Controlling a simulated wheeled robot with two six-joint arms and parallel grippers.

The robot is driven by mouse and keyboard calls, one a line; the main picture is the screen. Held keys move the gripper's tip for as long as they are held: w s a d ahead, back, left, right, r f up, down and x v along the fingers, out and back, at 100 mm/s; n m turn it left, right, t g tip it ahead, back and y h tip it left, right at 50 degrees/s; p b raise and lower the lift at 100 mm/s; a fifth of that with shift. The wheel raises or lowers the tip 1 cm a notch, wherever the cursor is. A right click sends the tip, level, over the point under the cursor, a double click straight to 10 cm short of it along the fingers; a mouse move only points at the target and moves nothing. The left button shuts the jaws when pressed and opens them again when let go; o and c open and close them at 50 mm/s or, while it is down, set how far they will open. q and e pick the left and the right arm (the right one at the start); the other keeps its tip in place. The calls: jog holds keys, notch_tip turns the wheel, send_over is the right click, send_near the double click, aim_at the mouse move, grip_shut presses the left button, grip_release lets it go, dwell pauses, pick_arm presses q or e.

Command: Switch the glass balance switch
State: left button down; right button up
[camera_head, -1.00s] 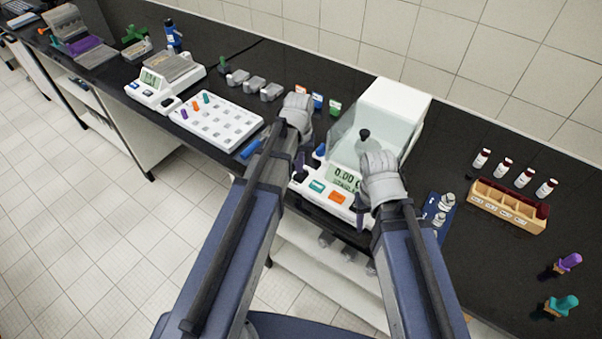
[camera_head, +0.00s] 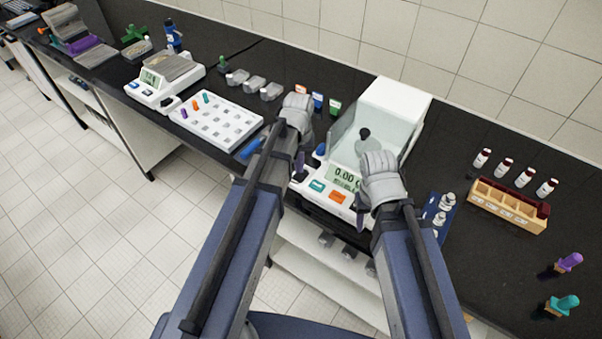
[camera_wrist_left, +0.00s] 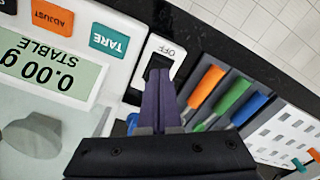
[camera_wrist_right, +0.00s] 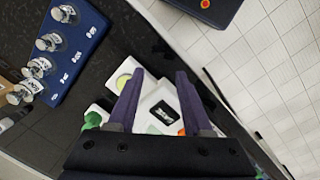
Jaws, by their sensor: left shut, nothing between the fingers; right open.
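The glass balance (camera_head: 392,112) is white with a clear glass shield and stands mid-counter. Its display (camera_head: 344,178) reads 0.00 g and, in the left wrist view (camera_wrist_left: 50,68), also STABLE. The black switch (camera_wrist_left: 158,63) is at the balance's front corner beside an OFF label, partly hidden behind my left fingertips. My left gripper (camera_wrist_left: 160,74) is shut and empty, its tips over the switch; I cannot tell whether they touch. In the head view my left gripper (camera_head: 299,168) is at that corner. My right gripper (camera_wrist_right: 162,76) is open and empty, near the balance's front right (camera_head: 362,208).
Orange, green and blue sticks (camera_wrist_left: 232,100) lie between the balance and a white tray (camera_head: 217,122). A blue weight holder (camera_head: 437,212) and a wooden vial rack (camera_head: 508,207) are right of the balance. Small coloured boxes (camera_head: 318,101) stand behind my left gripper.

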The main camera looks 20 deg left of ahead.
aim_at(300, 176)
pick_arm(q)
jog(key=shift+f+b, duration=0.95)
jog(key=shift+f, duration=0.05)
pick_arm(e)
jog(key=shift+f, duration=1)
pick_arm(q)
jog(key=shift+r, duration=0.1)
notch_tip(300, 176, up, 7)
jog(key=p, duration=0.7)
pick_arm(e)
notch_tip(300, 176, up, 7)
pick_arm(q)
jog(key=shift+s+d, duration=0.15)
jog(key=s+d+f+m+b, duration=0.2)
jog(key=s+d+m, duration=0.1)
jog(key=s+d, duration=0.2)
jog(key=s+d+f+m+y+b, duration=0.1)
jog(key=s+d+f+m+b, duration=0.1)
jog(key=s+d, duration=0.3)
jog(key=s, duration=0.4)
jog(key=shift+f+m, duration=0.15)
jog(key=shift+m, duration=0.25)
pick_arm(e)
notch_tip(300, 176, down, 4)
jog(key=shift+f, duration=0.15)
pick_arm(q)
jog(key=shift+d, duration=0.1)
